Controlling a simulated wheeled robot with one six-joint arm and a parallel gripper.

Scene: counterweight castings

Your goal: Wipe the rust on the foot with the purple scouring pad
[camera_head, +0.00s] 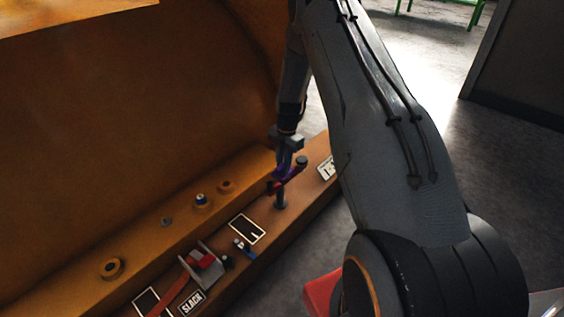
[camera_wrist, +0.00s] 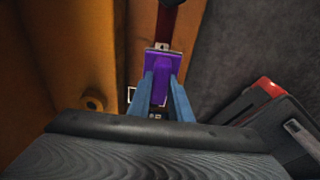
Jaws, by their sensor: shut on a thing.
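The purple scouring pad (camera_wrist: 160,62) is between the two blue fingers of my gripper (camera_wrist: 163,84) in the wrist view, and the gripper is shut on it. In the head view, my gripper (camera_head: 284,160) points down over the far part of the foot (camera_head: 229,215), the orange ledge along the casting's base. A little purple of the pad shows there, close to a dark red bar. I cannot tell whether the pad touches anything. No rust patch can be made out clearly on the foot.
The dark red bar (camera_head: 293,178) stands on a grey post beside my gripper. A clamp with a red strap (camera_head: 203,268), a SLACK label (camera_head: 191,302) and a black framed plate (camera_head: 247,229) are nearer on the foot. The large orange casting wall (camera_head: 130,130) rises at left.

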